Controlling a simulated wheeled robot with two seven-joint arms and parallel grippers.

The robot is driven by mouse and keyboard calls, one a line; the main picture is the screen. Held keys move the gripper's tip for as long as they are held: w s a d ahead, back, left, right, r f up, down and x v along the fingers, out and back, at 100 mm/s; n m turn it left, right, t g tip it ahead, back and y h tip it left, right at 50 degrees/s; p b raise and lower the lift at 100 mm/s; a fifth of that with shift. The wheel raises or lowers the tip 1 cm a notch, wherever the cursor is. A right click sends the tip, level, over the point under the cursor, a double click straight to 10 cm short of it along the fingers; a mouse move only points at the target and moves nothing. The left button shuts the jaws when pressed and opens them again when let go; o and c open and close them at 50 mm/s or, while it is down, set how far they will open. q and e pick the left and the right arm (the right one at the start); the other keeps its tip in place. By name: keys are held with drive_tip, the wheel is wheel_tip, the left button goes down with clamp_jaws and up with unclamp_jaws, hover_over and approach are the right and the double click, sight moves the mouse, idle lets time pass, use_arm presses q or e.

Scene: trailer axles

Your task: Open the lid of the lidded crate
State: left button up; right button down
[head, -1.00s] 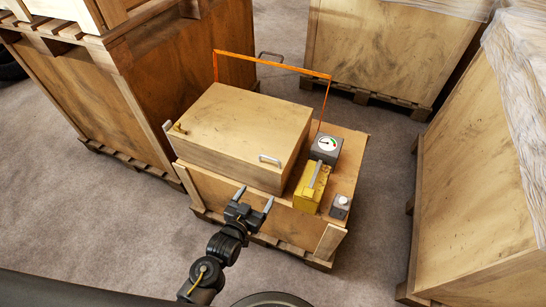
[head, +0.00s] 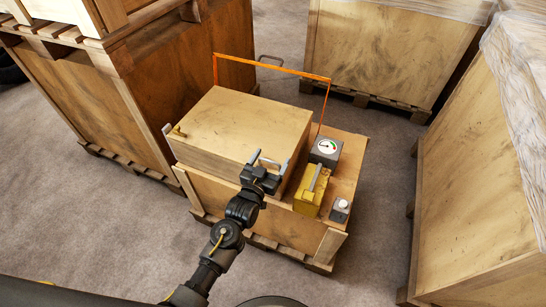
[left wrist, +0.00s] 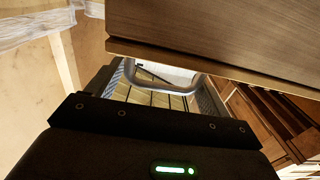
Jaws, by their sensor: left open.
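The lidded crate (head: 235,120) is a light wooden box with its lid down, standing on a larger wooden pallet crate. A silver handle sits at the lid's front right edge; in the left wrist view the handle (left wrist: 160,84) shows as a bent metal bar. A small brass fitting (head: 177,131) is at the front left corner. My left gripper (head: 270,159) is open at the front right of the lid. In the left wrist view its fingers stand on either side of the handle; contact cannot be told. My right gripper is not in view.
A grey gauge box (head: 325,150), a yellow case (head: 310,193) and a small grey box with a white knob (head: 340,209) stand right of the lidded crate. An orange frame (head: 275,66) rises behind it. Large wooden crates stand around; grey floor (head: 385,190) is free between them.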

use_arm(q)
drive_tip(key=shift+w+d, duration=0.2)
drive_tip(key=shift+w, duration=0.5)
